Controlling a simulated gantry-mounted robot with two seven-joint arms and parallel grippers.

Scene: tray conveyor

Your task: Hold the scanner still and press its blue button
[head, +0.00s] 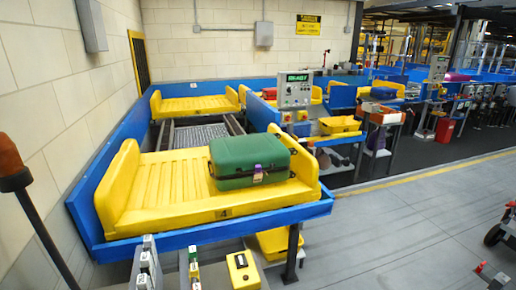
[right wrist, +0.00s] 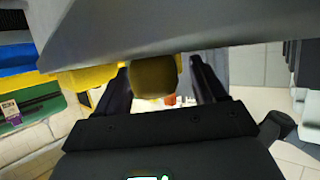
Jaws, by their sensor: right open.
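I cannot pick out a scanner or a blue button for certain in either view. In the head view, a yellow box with a dark top mark (head: 242,270) stands at the bottom edge, beside several small upright items (head: 147,264) in a rack. In the right wrist view, my right gripper (right wrist: 160,68) has its two dark fingers apart. A large grey surface hides the upper part of that view. My left gripper is in neither view.
A green suitcase (head: 250,160) lies in the yellow tray (head: 122,190) on the blue-sided conveyor. A control box with a lit display (head: 296,90) stands behind it. An orange beacon on a dark pole (head: 12,165) is at the left. Grey floor (head: 400,225) is open at the right.

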